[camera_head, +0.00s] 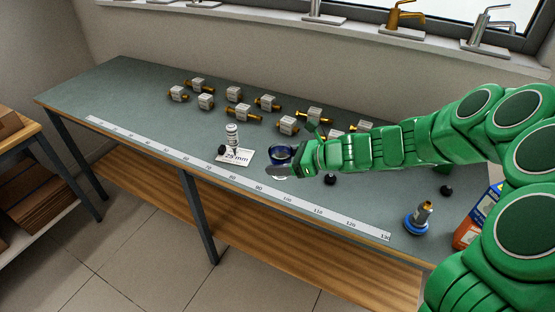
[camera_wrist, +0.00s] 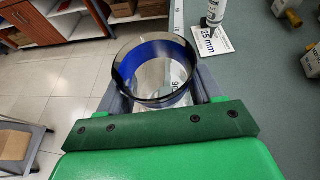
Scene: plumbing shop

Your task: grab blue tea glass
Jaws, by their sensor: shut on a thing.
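The blue tea glass (camera_head: 280,154) is near the front edge of the grey-green workbench (camera_head: 130,95), beside the measuring strip. In the wrist view the glass (camera_wrist: 156,48) is see-through with a blue band, and I look into its round open top. My gripper (camera_head: 287,163) is at the glass; in the wrist view its fingers (camera_wrist: 157,97) lie on either side of it and are shut on it. In the head view my gripper and arm cover part of the glass. I cannot tell whether its base touches the bench.
A white bottle (camera_head: 232,135) and a "25 mm" card (camera_head: 236,157) stand just left of the glass. Several brass-ended valves (camera_head: 234,94) fill the back of the bench. A blue-based fitting (camera_head: 417,218) and an orange container (camera_head: 477,222) are at the right. The bench's left end is clear.

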